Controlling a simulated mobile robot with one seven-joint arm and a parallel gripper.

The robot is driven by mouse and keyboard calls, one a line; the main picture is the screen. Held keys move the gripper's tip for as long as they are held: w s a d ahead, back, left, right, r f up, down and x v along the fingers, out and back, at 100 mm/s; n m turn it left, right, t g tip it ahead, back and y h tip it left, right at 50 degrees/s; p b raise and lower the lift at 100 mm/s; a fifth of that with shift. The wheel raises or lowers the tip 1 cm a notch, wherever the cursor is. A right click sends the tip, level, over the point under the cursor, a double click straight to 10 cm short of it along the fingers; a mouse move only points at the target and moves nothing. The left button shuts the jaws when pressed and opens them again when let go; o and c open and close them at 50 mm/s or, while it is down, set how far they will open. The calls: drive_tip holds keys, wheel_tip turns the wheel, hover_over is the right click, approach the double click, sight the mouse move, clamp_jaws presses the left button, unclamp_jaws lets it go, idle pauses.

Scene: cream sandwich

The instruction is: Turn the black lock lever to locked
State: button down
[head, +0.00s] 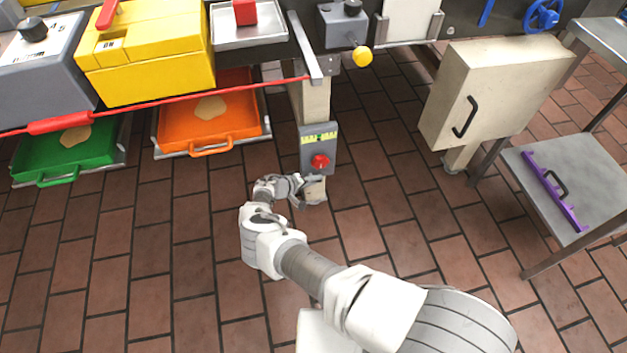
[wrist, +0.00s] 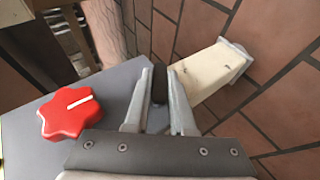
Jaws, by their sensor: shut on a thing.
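My gripper (head: 299,189) is low beside the grey control box (head: 309,148) on the cream post. In the wrist view my gripper (wrist: 160,82) has a dark, narrow piece between its two fingers. This looks like the black lock lever (wrist: 159,90), and the fingers are shut on it at the edge of the grey box. In the head view my gripper and wrist hide the lever. Its locked or unlocked setting cannot be read.
A red star knob (head: 320,161) is on the box, close left of the fingers in the wrist view (wrist: 69,112). An orange tray (head: 240,133) and a green tray (head: 105,155) lie to the left. A cream cabinet (head: 497,90) stands right. Tiled floor around the post is clear.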

idle(0.4)
drive_tip(key=c, duration=0.8)
unclamp_jaws()
drive_tip(key=shift+o, duration=0.2)
drive_tip(key=p+v, duration=0.5)
drive_tip(key=v, duration=1.2)
drive_tip(key=shift+s+p, duration=0.2)
drive_tip(key=shift+p, duration=0.2)
drive_tip(key=shift+a, duration=0.1)
